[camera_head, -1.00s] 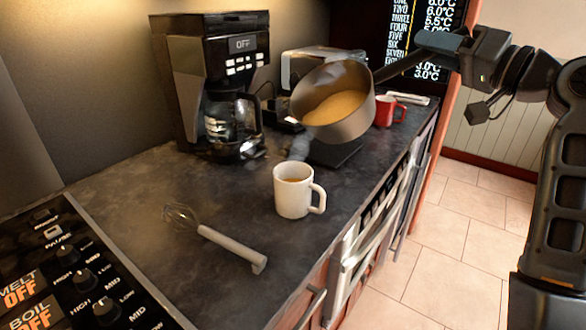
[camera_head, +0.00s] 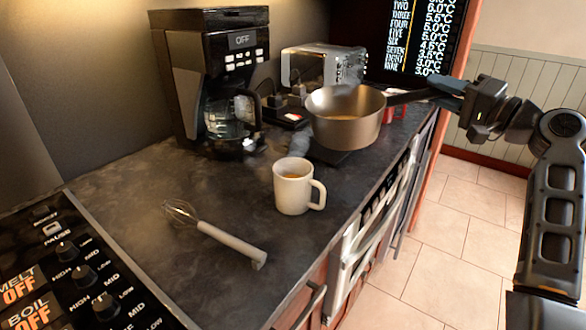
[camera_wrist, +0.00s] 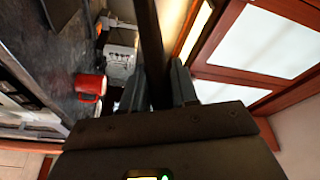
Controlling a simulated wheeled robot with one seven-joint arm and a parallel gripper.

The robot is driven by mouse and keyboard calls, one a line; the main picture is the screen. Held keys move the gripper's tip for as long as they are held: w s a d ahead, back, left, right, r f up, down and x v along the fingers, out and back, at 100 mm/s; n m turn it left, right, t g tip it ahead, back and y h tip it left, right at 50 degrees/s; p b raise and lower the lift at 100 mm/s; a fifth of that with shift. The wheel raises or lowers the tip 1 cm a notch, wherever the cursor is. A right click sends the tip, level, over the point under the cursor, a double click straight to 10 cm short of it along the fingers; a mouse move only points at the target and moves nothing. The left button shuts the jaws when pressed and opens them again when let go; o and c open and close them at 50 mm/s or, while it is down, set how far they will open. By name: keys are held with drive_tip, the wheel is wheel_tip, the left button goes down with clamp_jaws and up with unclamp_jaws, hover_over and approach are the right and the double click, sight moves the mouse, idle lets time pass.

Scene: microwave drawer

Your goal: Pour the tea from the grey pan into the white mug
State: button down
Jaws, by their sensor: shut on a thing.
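The grey pan (camera_head: 343,122) is held in the air above the counter, behind and to the right of the white mug, close to level. A little brown tea shows inside its far wall. My gripper (camera_head: 447,88) is shut on the pan's dark handle (camera_head: 405,97), to the right of the pan. In the wrist view the handle (camera_wrist: 150,45) runs between the two fingers (camera_wrist: 158,88). The white mug (camera_head: 291,192) stands upright on the counter with its handle to the right. Brown liquid shows inside it.
A whisk (camera_head: 225,240) lies in front of the mug. A coffee maker (camera_head: 190,90) and a toaster (camera_head: 318,68) stand at the back. A red mug (camera_wrist: 91,85) is behind the pan. The stove (camera_head: 70,280) is at the front left. The counter left of the mug is clear.

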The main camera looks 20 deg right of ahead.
drive_tip(key=shift+w+d+f+m, duration=0.1)
drive_tip(key=shift+d+f+m, duration=0.2)
drive_tip(key=shift+f, duration=0.05)
drive_tip(key=shift+r, duration=0.1)
drive_tip(key=shift+r+p, duration=1.55)
drive_tip(key=shift+r, duration=0.5)
drive_tip(key=shift+f, duration=0.15)
